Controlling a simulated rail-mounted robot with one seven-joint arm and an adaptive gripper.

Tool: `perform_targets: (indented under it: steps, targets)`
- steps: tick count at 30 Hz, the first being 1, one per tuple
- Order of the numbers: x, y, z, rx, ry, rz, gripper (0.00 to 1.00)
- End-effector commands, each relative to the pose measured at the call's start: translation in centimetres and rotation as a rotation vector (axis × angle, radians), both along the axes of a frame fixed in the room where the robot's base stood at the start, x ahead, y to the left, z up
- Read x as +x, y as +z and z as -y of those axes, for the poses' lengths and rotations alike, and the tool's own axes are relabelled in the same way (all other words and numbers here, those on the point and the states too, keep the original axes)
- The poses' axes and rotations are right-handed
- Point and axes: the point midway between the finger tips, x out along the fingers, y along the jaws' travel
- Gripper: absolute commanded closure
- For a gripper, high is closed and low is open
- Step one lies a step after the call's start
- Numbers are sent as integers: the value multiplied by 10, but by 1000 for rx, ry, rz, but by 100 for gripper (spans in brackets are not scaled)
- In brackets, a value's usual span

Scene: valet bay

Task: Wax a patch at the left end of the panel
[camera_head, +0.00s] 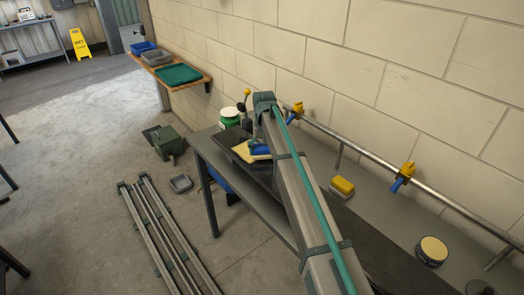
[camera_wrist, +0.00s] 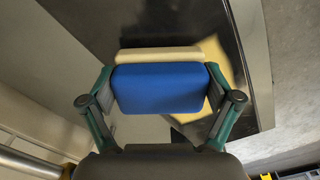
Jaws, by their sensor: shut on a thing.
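My gripper (camera_wrist: 160,90) is shut on an applicator, a blue block (camera_wrist: 158,92) with a cream pad (camera_wrist: 158,55) on its far side. In the head view the blue block (camera_head: 259,149) shows beside my arm, over the far left end of the dark panel (camera_head: 237,138). A pale yellow patch (camera_wrist: 224,62) lies on the panel beside and partly behind the block; whether it is wax or a cloth is unclear. I cannot tell whether the pad touches the panel. My arm hides the panel's middle. A round tin (camera_head: 432,249) with a cream top stands on the bench at right.
A metal rail (camera_head: 345,149) with yellow-and-blue nozzles (camera_head: 404,176) runs along the wall behind the bench. A yellow sponge (camera_head: 343,186) lies on the bench. A green jar (camera_head: 229,117) stands by the panel's left end. Metal rails (camera_head: 160,235) lie on the floor.

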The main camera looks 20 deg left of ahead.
Motion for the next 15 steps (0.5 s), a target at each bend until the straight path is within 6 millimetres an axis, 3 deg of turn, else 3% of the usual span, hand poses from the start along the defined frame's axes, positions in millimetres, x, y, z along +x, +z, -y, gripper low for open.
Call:
perform_targets:
  steps: [1,15]
  targets:
    - [1,17,0,2,-1,4,39]
    - [4,57,6,1,-8,3,39]
